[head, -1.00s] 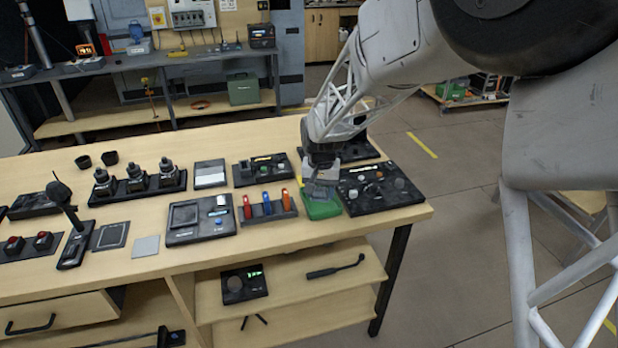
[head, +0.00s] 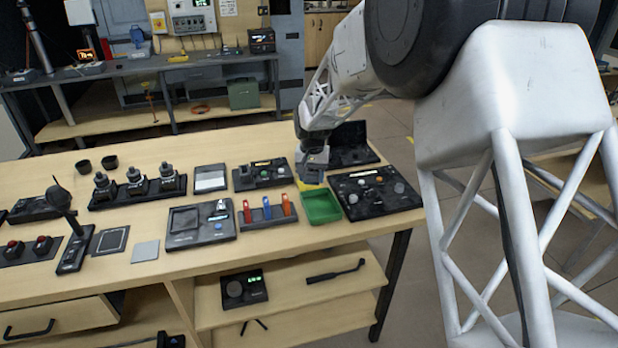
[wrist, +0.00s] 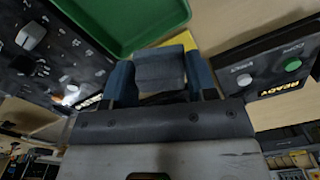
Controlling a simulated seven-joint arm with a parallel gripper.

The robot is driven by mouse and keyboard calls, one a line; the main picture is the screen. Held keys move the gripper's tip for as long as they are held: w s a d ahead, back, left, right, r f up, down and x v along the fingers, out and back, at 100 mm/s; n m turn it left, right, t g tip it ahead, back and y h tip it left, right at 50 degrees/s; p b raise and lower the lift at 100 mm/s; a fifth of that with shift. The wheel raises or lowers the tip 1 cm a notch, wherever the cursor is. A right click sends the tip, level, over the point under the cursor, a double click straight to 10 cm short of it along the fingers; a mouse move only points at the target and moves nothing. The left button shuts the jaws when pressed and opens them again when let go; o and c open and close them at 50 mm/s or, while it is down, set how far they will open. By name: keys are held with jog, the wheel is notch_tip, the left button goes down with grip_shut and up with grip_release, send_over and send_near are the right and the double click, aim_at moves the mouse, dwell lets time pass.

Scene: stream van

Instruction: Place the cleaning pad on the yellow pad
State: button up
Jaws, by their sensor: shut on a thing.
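My gripper (head: 312,172) is near the right end of the bench, just behind the green tray (head: 321,207). In the wrist view my gripper (wrist: 161,80) is shut on a grey block, the cleaning pad (wrist: 160,66), with one blue-grey finger on each side. The yellow pad (wrist: 186,40) shows partly beyond the held block, between it and the tray; the rest is hidden. In the head view my gripper hides most of that spot. Whether the cleaning pad touches the yellow pad I cannot tell. The green tray looks empty.
A black panel with knobs (head: 374,192) lies right of the tray. A rack of red, blue and orange items (head: 266,212) is on its left. A panel with buttons (head: 263,174) is left of my gripper, and a dark open case (head: 350,146) stands behind it.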

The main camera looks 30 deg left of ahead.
aim_at(309, 177)
jog(key=shift+w+a+f, duration=0.2)
jog(key=shift+w+a, duration=1.25)
jog(key=shift+w, duration=0.25)
jog(key=shift+f, duration=1.75)
jog(key=shift+f, duration=0.2)
jog(key=o, duration=0.8)
jog(key=shift+o, duration=0.2)
jog(key=shift+r, duration=0.15)
notch_tip(309, 177, up, 12)
